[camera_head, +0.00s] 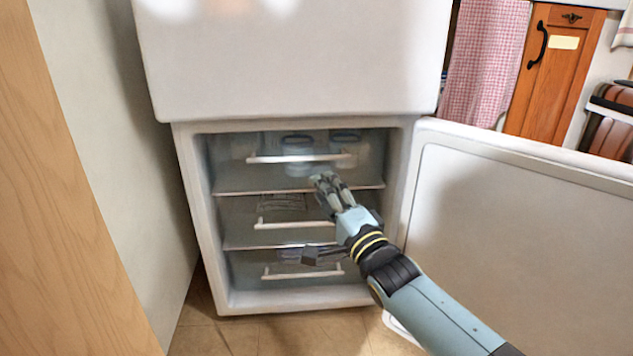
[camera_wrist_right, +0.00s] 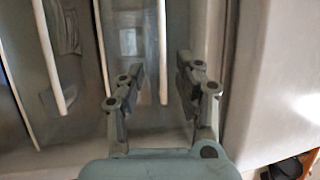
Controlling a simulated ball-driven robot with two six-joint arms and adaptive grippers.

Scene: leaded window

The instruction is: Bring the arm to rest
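My right arm (camera_head: 430,305) reaches in from the lower right of the head view. Its gripper (camera_head: 325,184) is in front of the open compartment, a little below the top drawer's handle. In the right wrist view the gripper's (camera_wrist_right: 161,72) two fingers stand apart. A pale bar, the top drawer's handle (camera_wrist_right: 163,40), shows in the gap between them, and no finger is closed on it. I cannot tell how far the fingertips are from it. My left gripper is not in view.
The white fridge (camera_head: 290,60) has its lower door (camera_head: 520,230) swung open to the right, beside my arm. Three clear drawers sit inside, with handles (camera_head: 290,223) on their fronts; the top one holds pale containers (camera_head: 298,145). A wall (camera_head: 110,130) is at left. Floor (camera_head: 310,335) shows in front.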

